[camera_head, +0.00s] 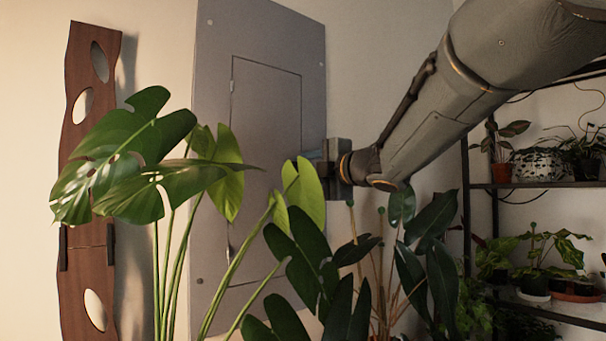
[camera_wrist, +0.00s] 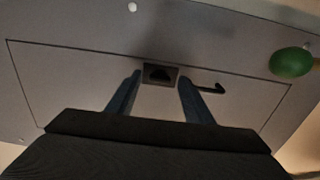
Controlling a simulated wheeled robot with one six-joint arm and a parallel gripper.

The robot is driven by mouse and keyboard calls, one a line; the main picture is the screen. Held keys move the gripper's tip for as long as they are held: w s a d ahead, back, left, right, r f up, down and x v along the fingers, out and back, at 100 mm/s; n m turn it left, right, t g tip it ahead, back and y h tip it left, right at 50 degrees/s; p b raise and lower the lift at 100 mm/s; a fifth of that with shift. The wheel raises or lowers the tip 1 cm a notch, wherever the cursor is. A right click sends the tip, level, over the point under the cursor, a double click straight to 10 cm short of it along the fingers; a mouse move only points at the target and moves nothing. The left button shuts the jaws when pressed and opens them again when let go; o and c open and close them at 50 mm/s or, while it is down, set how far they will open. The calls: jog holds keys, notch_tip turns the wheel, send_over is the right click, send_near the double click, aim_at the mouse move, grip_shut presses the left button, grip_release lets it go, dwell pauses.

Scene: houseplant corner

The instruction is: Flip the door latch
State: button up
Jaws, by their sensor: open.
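A grey wall panel (camera_head: 215,60) with an inset door (camera_head: 265,100) stands behind the plants in the head view. The door also fills much of the wrist view (camera_wrist: 80,75). A small dark square latch fitting (camera_wrist: 160,74) sits on the door there, with a black hook-shaped piece (camera_wrist: 211,89) to its right. My gripper (camera_wrist: 158,78) is open, its two blue-grey fingers on either side of the square fitting. I cannot tell whether they touch the door. In the head view my gripper (camera_head: 313,157) is at the door's right side, and the latch cannot be made out.
Large monstera leaves (camera_head: 140,155) and a dark-leaved plant (camera_head: 430,240) stand in front of the panel. A green round thing (camera_wrist: 291,62) is at the right of the wrist view. A shelf of potted plants (camera_head: 500,185) is on the right, and a wooden wall piece (camera_head: 85,200) on the left.

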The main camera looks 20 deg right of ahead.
jog(key=v, duration=0.7)
jog(key=shift+s, duration=0.4)
jog(key=shift+d, duration=0.15)
jog(key=d+f+m+g+h+p, duration=0.1)
jog(key=d+f+m+g+h, duration=0.25)
jog(key=f+m, duration=0.7)
jog(key=d+f+m+g+h+p, duration=0.2)
jog(key=f+m+h, duration=0.3)
jog(key=f, duration=1)
jog(key=s+a+f+m+g, duration=0.3)
jog(key=s+f+m+g, duration=0.15)
jog(key=s+f, duration=0.75)
jog(key=s+a+f+m+g+p, duration=0.1)
jog(key=s+a+f+g, duration=0.2)
jog(key=s, duration=0.4)
jog(key=s+a+f+m+g+y+p, duration=0.1)
jog(key=s+a+f+g, duration=0.2)
jog(key=s+f, duration=0.2)
jog(key=shift+s+f+m+g, duration=0.3)
jog(key=shift+s+f, duration=0.1)
jog(key=shift+s, duration=0.85)
